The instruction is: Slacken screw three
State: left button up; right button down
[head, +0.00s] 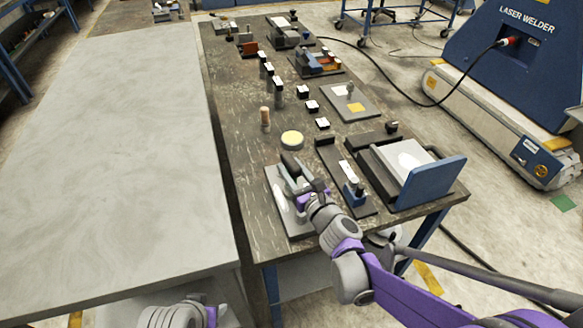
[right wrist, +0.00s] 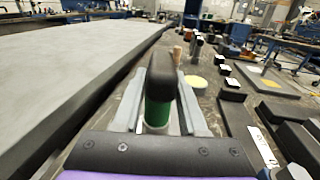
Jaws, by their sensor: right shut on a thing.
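My right gripper (head: 296,178) is over the light metal plate (head: 283,205) near the front of the dark workbench. In the right wrist view its two grey fingers (right wrist: 160,108) are on either side of a black and green handle (right wrist: 159,88), shut on it. The handle's black rounded top points up and away from the wrist; it also shows as a dark shape in the head view (head: 291,163). What the handle's lower end touches is hidden. I cannot make out screw three. Only a grey and purple part of my left arm shows at the bottom edge; its gripper is not visible.
A round yellow-topped piece (head: 292,140) and a wooden peg (head: 265,118) stand beyond the gripper. To the right are a dark fixture (head: 346,180) and a blue-fronted block (head: 430,183). A wide bare grey table (head: 120,160) lies left.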

jog(key=shift+f+b, duration=0.45)
jog(key=shift+f, duration=0.25)
jog(key=shift+w+d+n+g+y+b, duration=0.15)
jog(key=shift+n+g+y+b, duration=0.55)
jog(key=shift+y, duration=0.4)
jog(key=shift+n+g+y+b, duration=0.3)
jog(key=shift+n+g+y, duration=0.4)
jog(key=shift+n+y, duration=0.2)
jog(key=shift+n+g+y, duration=0.5)
jog(key=shift+g+y, duration=0.1)
